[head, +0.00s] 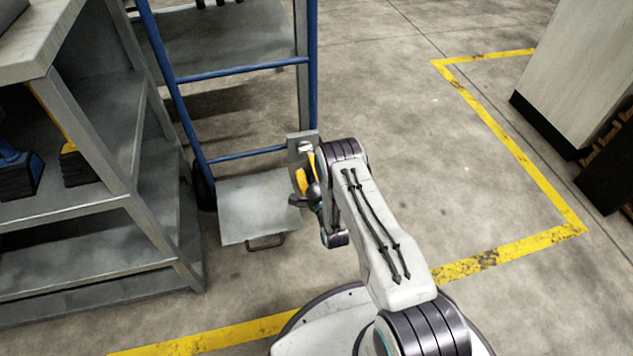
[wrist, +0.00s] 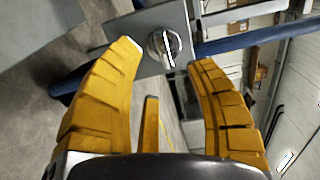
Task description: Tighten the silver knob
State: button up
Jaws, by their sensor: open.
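The silver knob (wrist: 165,45) is a round metal knob with a bright ridge across its face. It sits on a grey plate (wrist: 122,33) in the wrist view. In the head view the knob (head: 305,147) shows small on the upright plate, just left of my arm. My gripper (wrist: 166,54) has yellow fingers spread open, one to each side of the knob in the picture. The knob appears at or just beyond the fingertips, with no clear contact. In the head view my gripper (head: 303,178) is partly hidden by my arm.
A blue-framed hand truck (head: 247,69) stands behind the plate, with a grey panel (head: 262,207) low at its front. Grey metal shelving (head: 115,190) fills the left. Open concrete floor with yellow lines (head: 500,137) lies right. A pale cabinet (head: 575,75) stands far right.

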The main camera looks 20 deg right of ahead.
jog(key=s, duration=0.6)
jog(key=shift+s, duration=0.15)
dwell(0.4)
